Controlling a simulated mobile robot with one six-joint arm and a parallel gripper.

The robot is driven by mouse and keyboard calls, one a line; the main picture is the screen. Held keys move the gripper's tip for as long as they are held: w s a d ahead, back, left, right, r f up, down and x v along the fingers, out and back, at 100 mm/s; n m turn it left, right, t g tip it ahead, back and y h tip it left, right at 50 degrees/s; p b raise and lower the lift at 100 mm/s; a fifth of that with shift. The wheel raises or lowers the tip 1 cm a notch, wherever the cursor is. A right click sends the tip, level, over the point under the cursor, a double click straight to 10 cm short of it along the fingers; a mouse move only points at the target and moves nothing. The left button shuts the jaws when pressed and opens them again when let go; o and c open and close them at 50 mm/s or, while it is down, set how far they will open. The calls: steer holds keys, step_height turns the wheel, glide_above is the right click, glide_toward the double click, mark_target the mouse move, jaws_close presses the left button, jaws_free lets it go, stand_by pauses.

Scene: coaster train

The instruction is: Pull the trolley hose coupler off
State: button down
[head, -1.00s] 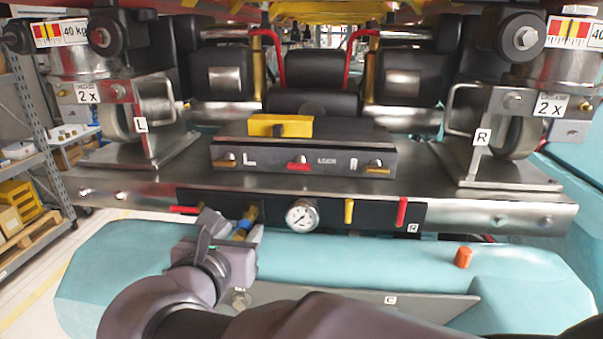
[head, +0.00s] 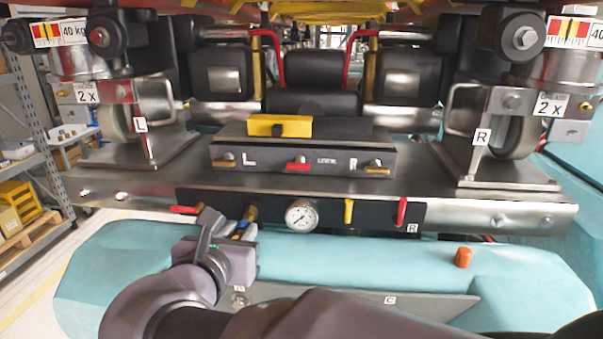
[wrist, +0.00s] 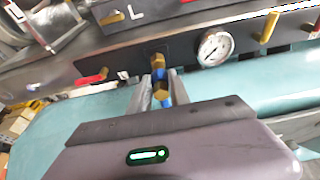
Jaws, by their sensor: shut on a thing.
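The hose coupler, brass with blue parts, sits between the fingers of my gripper (wrist: 161,82) in the wrist view (wrist: 161,91). My gripper is shut on it. In the head view my gripper (head: 228,225) is at the left part of the black panel (head: 330,213), and the coupler (head: 241,227) is mostly hidden by the fingers. A brass fitting (wrist: 158,60) on the panel is just beyond the coupler, and it also shows in the head view (head: 250,212). I cannot tell whether coupler and fitting still touch.
A pressure gauge (head: 301,215) is right of the fitting, then a yellow lever (head: 349,211) and a red lever (head: 402,211). Another red lever (head: 184,209) is on the left. The teal body (head: 350,262) lies below the panel, with an orange cap (head: 463,257) on it.

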steer(key=shift+s, duration=0.25)
steer(key=shift+s+a+p, duration=0.15)
steer(key=shift+s+p, duration=0.1)
steer(key=shift+s, duration=1)
steer(key=shift+s+a+p, duration=0.1)
steer(key=shift+s+p, duration=0.1)
steer(key=shift+s, duration=1.3)
